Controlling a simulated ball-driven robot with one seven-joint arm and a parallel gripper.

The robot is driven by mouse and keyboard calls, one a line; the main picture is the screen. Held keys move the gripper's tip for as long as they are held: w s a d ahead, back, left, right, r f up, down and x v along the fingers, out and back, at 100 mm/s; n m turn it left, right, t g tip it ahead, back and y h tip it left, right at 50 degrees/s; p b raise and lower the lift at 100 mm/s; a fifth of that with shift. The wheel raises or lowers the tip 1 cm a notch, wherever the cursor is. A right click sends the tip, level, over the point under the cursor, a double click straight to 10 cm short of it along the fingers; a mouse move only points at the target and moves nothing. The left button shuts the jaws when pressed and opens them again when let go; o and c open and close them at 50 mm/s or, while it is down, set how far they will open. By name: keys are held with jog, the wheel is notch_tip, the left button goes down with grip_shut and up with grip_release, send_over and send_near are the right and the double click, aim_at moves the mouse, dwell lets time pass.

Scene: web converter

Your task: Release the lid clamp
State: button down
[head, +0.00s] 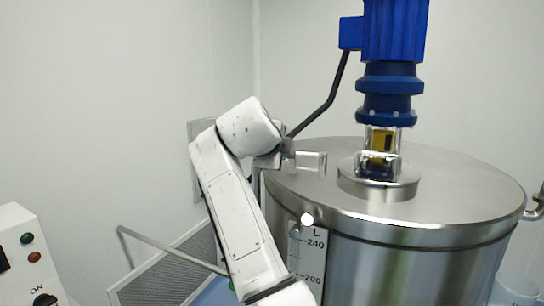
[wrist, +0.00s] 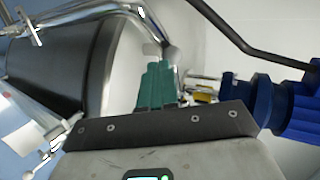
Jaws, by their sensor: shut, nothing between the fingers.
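The steel tank (head: 420,262) has a flat round lid (head: 460,195). A small pale round knob (head: 307,219) sits at the lid's front rim, above the level gauge; I cannot tell whether it belongs to the clamp. A bracket-like metal piece (head: 312,156) shows at the lid's left side beside my gripper (head: 288,150); I cannot tell whether it is the clamp. In the wrist view the green fingers of my gripper (wrist: 154,84) are together with nothing between them. A pale piece (wrist: 151,48) shows just beyond their tips; contact is unclear.
A blue motor (head: 396,32) stands on the lid, with a dark cable (head: 325,98) running down left of it. A curved metal pipe (wrist: 157,20) crosses beyond the fingers. A control box (head: 22,255) stands at lower left. A grey mesh panel (head: 165,282) stands left of my arm.

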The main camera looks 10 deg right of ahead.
jog(key=b+v, duration=0.2)
jog(key=v, duration=0.8)
jog(key=shift+a+b, duration=0.4)
jog(key=shift+a, duration=0.1)
jog(key=shift+r, duration=0.1)
